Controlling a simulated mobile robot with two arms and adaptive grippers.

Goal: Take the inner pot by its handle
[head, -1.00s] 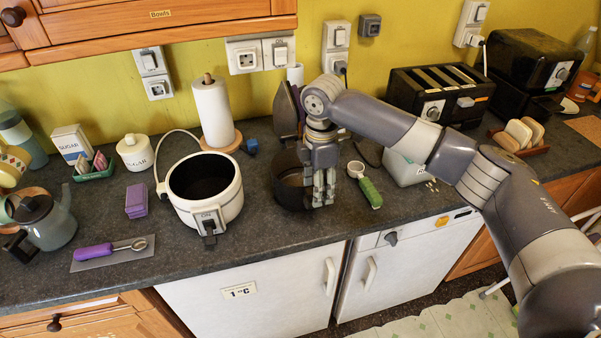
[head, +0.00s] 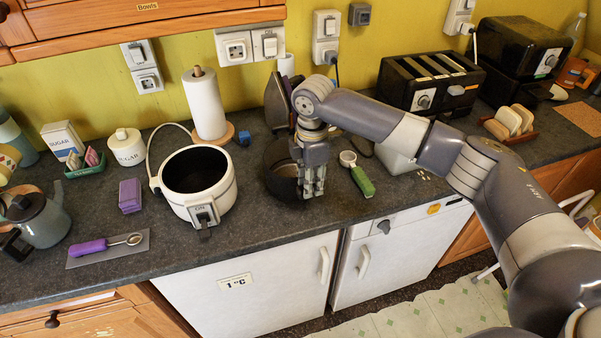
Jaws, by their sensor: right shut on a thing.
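The dark round inner pot (head: 277,176) stands on the worktop, right of the white cooker body. My right gripper (head: 312,190) points straight down at the pot's right front side. Its fingers are shut on the pot's handle, which they and the gripper body mostly hide. The pot looks upright and seems to rest on the counter. The white cooker body (head: 218,190) is open at the top, with a dark, empty-looking inside. My left gripper is not in view.
A green-handled tool (head: 362,181) lies close to the right of the gripper. An iron (head: 277,103) and a paper towel roll (head: 205,104) stand behind. A purple-handled scoop (head: 90,247) and purple sponges (head: 130,195) lie left. The counter before the pot is clear.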

